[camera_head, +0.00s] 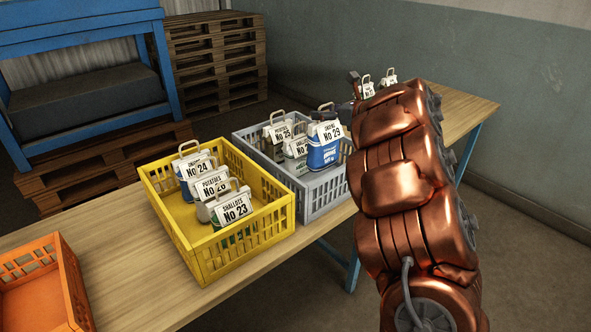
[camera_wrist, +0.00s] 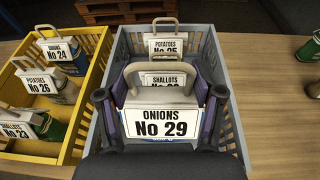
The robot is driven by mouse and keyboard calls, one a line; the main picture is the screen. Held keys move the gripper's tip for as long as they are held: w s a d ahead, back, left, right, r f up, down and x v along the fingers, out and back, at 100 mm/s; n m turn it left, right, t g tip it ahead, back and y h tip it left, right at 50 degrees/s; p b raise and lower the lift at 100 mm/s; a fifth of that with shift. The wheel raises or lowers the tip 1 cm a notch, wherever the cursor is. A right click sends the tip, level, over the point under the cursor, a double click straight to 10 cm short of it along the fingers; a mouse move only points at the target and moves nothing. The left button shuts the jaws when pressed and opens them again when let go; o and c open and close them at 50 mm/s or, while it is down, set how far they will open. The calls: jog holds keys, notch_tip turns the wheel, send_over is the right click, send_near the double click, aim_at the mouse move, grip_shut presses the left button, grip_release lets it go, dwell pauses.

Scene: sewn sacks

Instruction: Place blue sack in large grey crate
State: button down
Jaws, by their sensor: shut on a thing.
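The blue sack (camera_head: 323,152), tagged Onions No 29, is upright at the near right part of the large grey crate (camera_head: 309,201). In the wrist view its white tag (camera_wrist: 162,123) and handle fill the centre. My gripper (camera_wrist: 160,95) is shut on this sack, one finger on each side. The sack appears to be inside the crate walls; I cannot tell whether its base touches the floor. In the head view my copper arm hides part of the gripper and the crate's right side.
The grey crate also holds a Potatoes No 25 sack (camera_wrist: 165,46) and a Shallots sack (camera_wrist: 165,79). A yellow crate (camera_head: 203,265) with several sacks stands left of it. An orange crate (camera_head: 40,285) is farther left. More tagged sacks (camera_head: 390,78) stand on the table beyond my arm.

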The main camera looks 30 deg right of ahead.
aim_at(333, 144)
jog(key=f, duration=0.2)
jog(key=f+p, duration=0.1)
jog(key=f, duration=0.2)
jog(key=shift+w+d+f, duration=0.15)
jog(key=shift+d+f, duration=0.05)
jog(key=shift+f, duration=0.15)
jog(key=shift+f+p, duration=0.35)
jog(key=shift+f, duration=2.15)
jog(key=shift+c, duration=0.8)
grip_release()
jog(key=shift+s, duration=0.25)
jog(key=b+v, duration=0.3)
jog(key=v, duration=0.8)
jog(key=shift+s+r, duration=0.2)
jog(key=shift+s, duration=0.05)
